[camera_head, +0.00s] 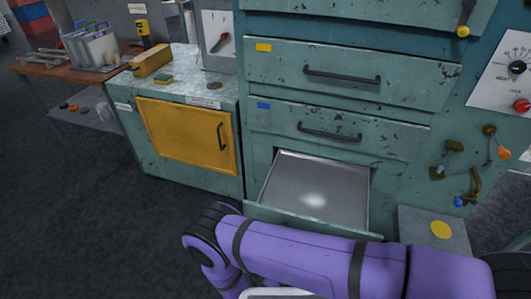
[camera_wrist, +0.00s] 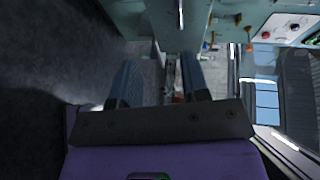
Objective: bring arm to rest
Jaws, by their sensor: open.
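My purple arm reaches across the bottom of the head view, in front of the open lowest drawer; my gripper is not seen there. In the wrist view my gripper (camera_wrist: 160,84) shows two dark fingers set apart, with nothing held between them. It points toward the teal cabinet front, which looks some way off and is hard to make out in detail.
The lowest drawer (camera_head: 335,178) is pulled out and its tray looks empty. Two shut drawers (camera_head: 340,78) are above it. A yellow door (camera_head: 185,136) is at left. Levers (camera_head: 462,180) and a grey box (camera_head: 432,230) are at right. Dark floor (camera_head: 90,220) is clear at left.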

